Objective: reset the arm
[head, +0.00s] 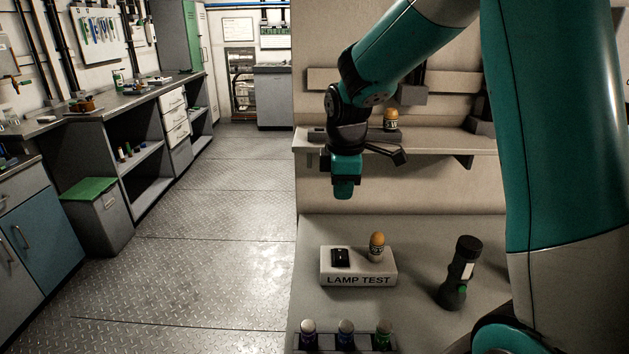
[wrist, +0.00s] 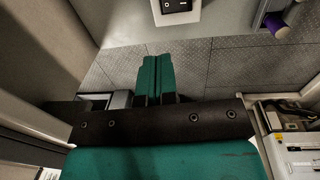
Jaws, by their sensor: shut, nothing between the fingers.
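My gripper (head: 344,190) is in the head view, pointing down with its green fingers shut and empty. It hangs in front of the wall shelf, above the worktop and the lamp test box (head: 350,280), touching neither. In the wrist view my gripper's green fingers (wrist: 155,75) lie together, with nothing visible between them. Part of the white box with its black switch (wrist: 178,6) shows at the top of that view. My arm comes down from the upper right of the head view.
The box bears an orange lamp (head: 377,246). A dark flashlight (head: 459,272) stands right of it on the worktop (head: 420,240). A rack (head: 346,348) of capped cylinders is at the near edge. The shelf (head: 430,144) holds another lamp (head: 391,118). The floor (head: 210,220) at left is clear.

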